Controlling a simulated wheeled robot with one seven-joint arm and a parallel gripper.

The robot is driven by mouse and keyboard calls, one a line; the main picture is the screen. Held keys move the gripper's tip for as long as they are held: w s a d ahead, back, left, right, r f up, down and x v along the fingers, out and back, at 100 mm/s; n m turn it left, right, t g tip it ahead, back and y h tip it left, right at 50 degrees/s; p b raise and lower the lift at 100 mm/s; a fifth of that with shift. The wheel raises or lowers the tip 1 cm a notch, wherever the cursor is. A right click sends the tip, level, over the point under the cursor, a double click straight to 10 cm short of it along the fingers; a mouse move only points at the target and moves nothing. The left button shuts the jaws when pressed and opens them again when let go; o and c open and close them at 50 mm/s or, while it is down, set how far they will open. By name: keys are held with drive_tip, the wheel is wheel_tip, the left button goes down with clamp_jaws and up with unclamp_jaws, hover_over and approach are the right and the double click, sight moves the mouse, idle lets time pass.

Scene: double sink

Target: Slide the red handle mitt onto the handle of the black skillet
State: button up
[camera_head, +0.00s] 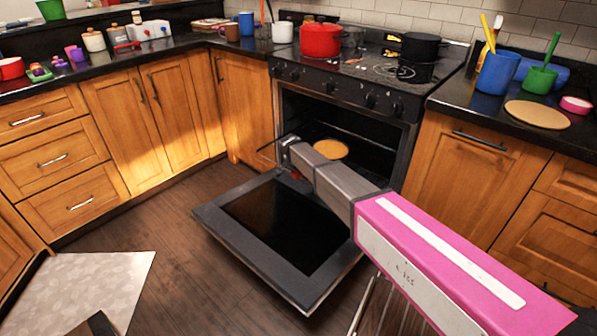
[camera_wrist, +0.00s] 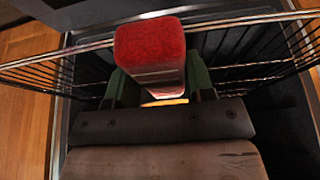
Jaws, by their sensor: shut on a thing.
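The red handle mitt (camera_wrist: 150,45) stands between the two green fingers of my gripper (camera_wrist: 160,82) in the wrist view, and the gripper is shut on it. In the head view my gripper (camera_head: 290,155) is at the open oven's front, left of a round golden-brown food (camera_head: 331,149); only a small red bit of the mitt (camera_head: 296,175) shows below it. The food sits inside the oven, seemingly in the black skillet, whose rim and handle I cannot make out. In the wrist view a sliver of the food (camera_wrist: 165,101) shows past the mitt's lower end.
The oven door (camera_head: 285,235) hangs open below my arm. A wire rack (camera_wrist: 255,50) spans both sides of the gripper. A red pot (camera_head: 320,40) and a black pot (camera_head: 420,46) stand on the stove. Floor (camera_head: 185,225) left of the door is clear.

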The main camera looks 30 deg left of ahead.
drive_tip(key=shift+w+d, duration=0.15)
drive_tip(key=shift+w, duration=0.55)
drive_tip(key=shift+w+d, duration=0.1)
drive_tip(key=shift+w, duration=0.6)
drive_tip(key=shift+w, duration=0.1)
drive_tip(key=o, duration=1.1)
drive_tip(key=v, duration=1)
drive_tip(key=shift+r, duration=0.4)
